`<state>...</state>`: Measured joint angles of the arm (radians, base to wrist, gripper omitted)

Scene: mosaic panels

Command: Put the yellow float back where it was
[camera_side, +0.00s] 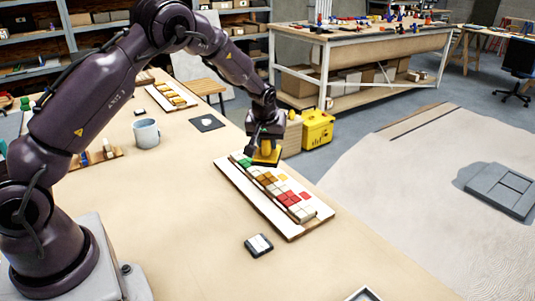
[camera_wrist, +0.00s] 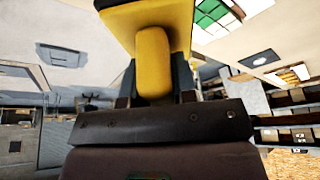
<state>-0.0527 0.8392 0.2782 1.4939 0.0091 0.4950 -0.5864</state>
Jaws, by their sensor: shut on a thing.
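My gripper (camera_side: 266,141) is shut on the yellow float (camera_side: 266,157) by its handle. In the side view the float is over the far end of the mosaic panel (camera_side: 268,214), close above its green and brown tiles; whether it touches them I cannot tell. In the wrist view the float's yellow handle (camera_wrist: 153,62) stands between my fingers, with its plate at the top of the picture. Green tiles (camera_wrist: 214,14) show beside the plate there. The panel also carries red, white and yellow tiles.
A dark square mat (camera_side: 207,123) lies on the table beyond the panel. Another panel (camera_side: 171,97) with yellow pieces lies further back. The table's middle is clear.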

